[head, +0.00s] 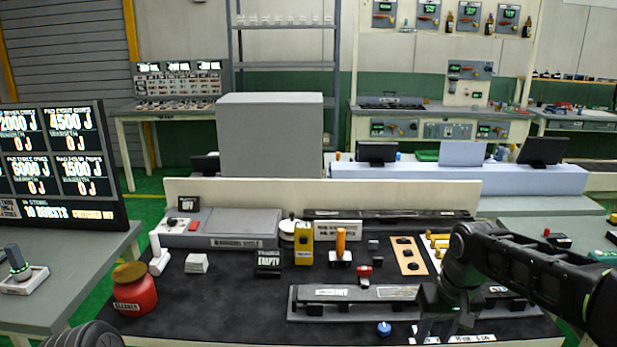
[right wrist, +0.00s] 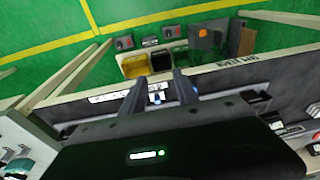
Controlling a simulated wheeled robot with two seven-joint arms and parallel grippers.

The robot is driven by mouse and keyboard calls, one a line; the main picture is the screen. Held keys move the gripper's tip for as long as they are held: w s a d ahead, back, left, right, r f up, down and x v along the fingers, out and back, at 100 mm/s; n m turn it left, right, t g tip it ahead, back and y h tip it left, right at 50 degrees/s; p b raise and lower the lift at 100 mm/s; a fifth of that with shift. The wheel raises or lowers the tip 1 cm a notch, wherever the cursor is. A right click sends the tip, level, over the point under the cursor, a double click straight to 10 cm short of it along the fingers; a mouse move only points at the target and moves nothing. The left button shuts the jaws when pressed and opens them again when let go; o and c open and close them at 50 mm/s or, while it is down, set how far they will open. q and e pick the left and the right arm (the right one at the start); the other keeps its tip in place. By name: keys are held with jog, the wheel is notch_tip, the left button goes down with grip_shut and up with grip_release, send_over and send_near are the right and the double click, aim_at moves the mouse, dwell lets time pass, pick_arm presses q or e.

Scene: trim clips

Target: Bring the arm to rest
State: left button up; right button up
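My right arm (head: 530,265) reaches in from the right over the bench. Its gripper (head: 445,303) points down above the front right part of the dark mat, by the right end of a long grey rail (head: 345,293). In the right wrist view the two fingers of the gripper (right wrist: 160,88) stand apart with nothing held between them. A small blue knob (head: 384,328) lies near the front edge, left of the gripper. It seems to show beyond the finger gap in the right wrist view (right wrist: 157,98). My left gripper is not in view.
A red jar (head: 135,296) stands at the mat's left. A yellow box (head: 303,243), an orange-handled tool (head: 341,245) and a wooden plate with dark holes (head: 408,256) stand behind the rail. The mat (head: 220,310) is clear at front left. A display panel (head: 60,165) stands at far left.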

jog(key=a+f+t+y, duration=0.1)
jog(key=a+f+y, duration=0.1)
jog(key=a+f, duration=0.6)
jog(key=a+f+t+y, duration=0.15)
jog(key=a+f, duration=0.25)
jog(key=f, duration=0.8)
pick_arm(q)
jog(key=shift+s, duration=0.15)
pick_arm(e)
jog(key=s+a+f+g, duration=0.1)
jog(key=s+f, duration=0.4)
jog(key=s, duration=0.3)
jog(key=s+a+f+m+g, duration=0.1)
jog(key=s+a+f, duration=0.1)
jog(key=s+f, duration=0.4)
jog(key=s+a+f+m+g, duration=0.1)
jog(key=s+f, duration=0.4)
jog(key=s, duration=0.7)
jog(key=shift+a+f+g, duration=0.3)
jog(key=shift+a+g, duration=0.05)
jog(key=shift+a, duration=0.4)
